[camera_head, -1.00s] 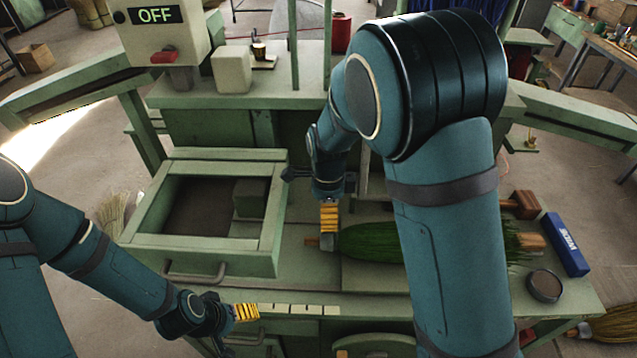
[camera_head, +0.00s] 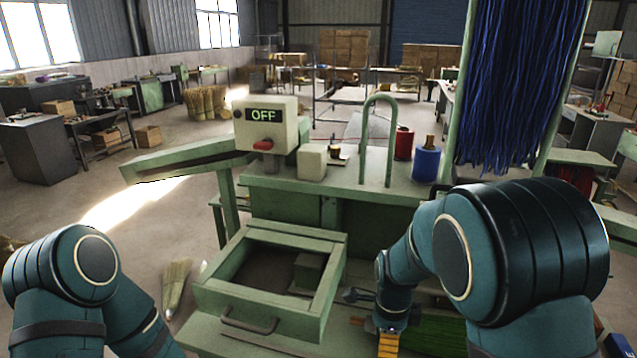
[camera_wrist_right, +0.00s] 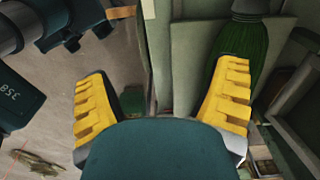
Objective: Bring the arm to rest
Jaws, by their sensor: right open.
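My right gripper (camera_head: 388,343) is at the bottom of the head view, beside the green broom bristles (camera_head: 436,336). In the right wrist view its yellow fingers (camera_wrist_right: 162,108) stand wide apart with nothing held between them. The green broom head (camera_wrist_right: 238,48) shows past the right-hand finger there; I cannot tell whether they touch. My left arm enters the head view at bottom left, and its gripper lies outside that frame.
An open drawer-like tray (camera_head: 225,300) stands left of my right gripper. Behind are a switch box (camera_head: 266,125) reading OFF, a white block (camera_head: 312,162), a green hoop (camera_head: 365,140), red (camera_head: 404,143) and blue (camera_head: 426,163) spools, and hanging blue strands (camera_head: 515,90).

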